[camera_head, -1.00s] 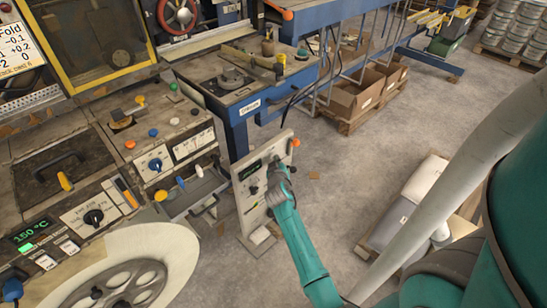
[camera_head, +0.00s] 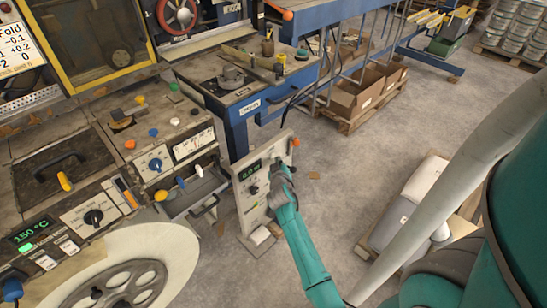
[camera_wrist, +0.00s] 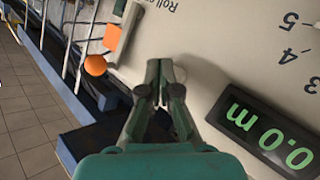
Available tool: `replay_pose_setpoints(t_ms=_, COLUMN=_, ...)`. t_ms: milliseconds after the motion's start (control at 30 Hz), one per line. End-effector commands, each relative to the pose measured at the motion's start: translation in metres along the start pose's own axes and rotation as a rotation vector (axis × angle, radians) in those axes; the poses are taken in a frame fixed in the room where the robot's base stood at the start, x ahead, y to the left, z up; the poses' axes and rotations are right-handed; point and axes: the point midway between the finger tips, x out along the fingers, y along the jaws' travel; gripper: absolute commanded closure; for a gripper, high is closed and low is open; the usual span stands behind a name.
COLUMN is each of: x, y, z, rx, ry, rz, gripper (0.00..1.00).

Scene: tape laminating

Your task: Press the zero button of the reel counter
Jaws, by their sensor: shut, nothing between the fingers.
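The reel counter is an upright pale panel (camera_head: 247,212) in the middle of the head view. Its dark display (camera_head: 250,170) is near the top. In the wrist view the display (camera_wrist: 268,132) reads 0.0 m in green. My gripper (camera_head: 281,171) is at the upper part of the panel, just right of the display. In the wrist view my gripper (camera_wrist: 165,68) is shut and empty, its tips pointing at the panel face. The zero button cannot be made out and may be hidden behind the fingers. I cannot tell whether the tips touch the panel.
An orange ball knob (camera_wrist: 95,65) and an orange square (camera_wrist: 112,37) are left of my fingers in the wrist view. A machine with a large reel (camera_head: 165,250) stands left, a blue workbench (camera_head: 238,135) behind. Wrapped sacks (camera_head: 405,205) lie right. Grey floor is free between.

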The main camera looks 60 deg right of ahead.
Motion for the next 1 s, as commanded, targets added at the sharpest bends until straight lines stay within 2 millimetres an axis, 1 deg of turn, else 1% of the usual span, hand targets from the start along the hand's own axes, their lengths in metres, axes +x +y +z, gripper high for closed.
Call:
replay_pose_setpoints(t_ms=100, x=-0.003, y=0.003, z=0.002, rx=0.001, ry=0.001, rz=0.000, gripper=1.00)
replay_pose_setpoints(t_ms=467, x=-0.005, y=0.004, z=0.003, rx=0.001, ry=0.000, rz=0.000, gripper=1.00)
replay_pose_setpoints(t_ms=1000, x=-0.035, y=0.025, z=0.026, rx=0.001, ry=0.000, rz=0.000, gripper=1.00)
